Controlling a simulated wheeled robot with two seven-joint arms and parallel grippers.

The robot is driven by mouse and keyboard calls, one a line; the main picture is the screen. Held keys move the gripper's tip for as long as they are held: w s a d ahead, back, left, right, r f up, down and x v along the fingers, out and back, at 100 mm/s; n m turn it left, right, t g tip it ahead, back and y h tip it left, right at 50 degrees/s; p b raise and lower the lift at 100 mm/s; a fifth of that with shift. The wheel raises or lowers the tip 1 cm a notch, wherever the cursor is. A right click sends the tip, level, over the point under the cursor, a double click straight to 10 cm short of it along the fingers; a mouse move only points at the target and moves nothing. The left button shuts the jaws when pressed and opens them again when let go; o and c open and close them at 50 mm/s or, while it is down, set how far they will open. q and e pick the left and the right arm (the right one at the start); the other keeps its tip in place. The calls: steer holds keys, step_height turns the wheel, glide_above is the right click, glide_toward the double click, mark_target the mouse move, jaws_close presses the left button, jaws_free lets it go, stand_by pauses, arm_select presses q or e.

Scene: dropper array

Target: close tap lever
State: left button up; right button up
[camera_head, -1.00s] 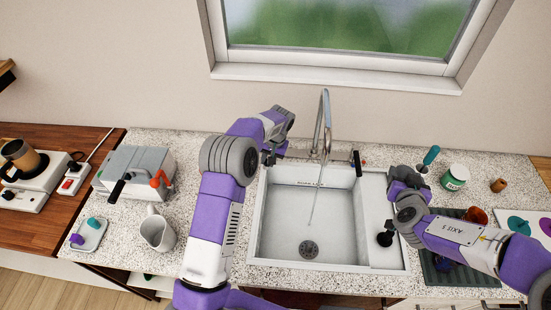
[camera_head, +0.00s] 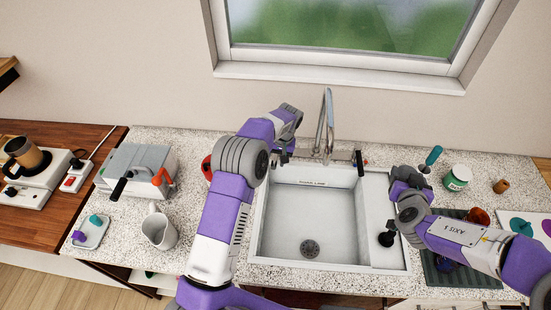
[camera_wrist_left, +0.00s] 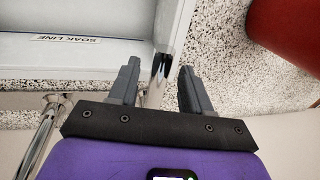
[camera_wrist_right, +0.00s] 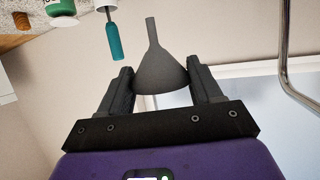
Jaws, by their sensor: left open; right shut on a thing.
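The chrome tap (camera_head: 326,125) stands behind the white sink (camera_head: 262,235), and no water stream shows below its spout. A dark lever (camera_head: 360,163) stands upright to the right of the tap. My left gripper (camera_head: 283,158) is at the sink's back left corner, left of the tap. In the left wrist view its fingers are open (camera_wrist_left: 158,85), with a small dark, shiny lever-like part (camera_wrist_left: 161,67) between them, apart from both. My right gripper (camera_wrist_right: 163,85) is shut on a dark grey funnel (camera_wrist_right: 160,65), right of the sink.
A red object (camera_wrist_left: 285,35) lies close to the left gripper; it also shows left of the arm in the head view (camera_head: 207,167). A teal-handled tool (camera_head: 433,156) and a green jar (camera_head: 457,178) stand behind the right gripper. A white jug (camera_head: 158,230) is left.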

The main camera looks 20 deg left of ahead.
arm_select(q)
step_height(320, 180, up, 12)
steer(key=d, duration=0.2)
steer(key=shift+w+d+p, duration=0.15)
steer(key=shift+w+p, duration=0.1)
steer(key=shift+p, duration=0.05)
steer(key=shift+f, duration=0.1)
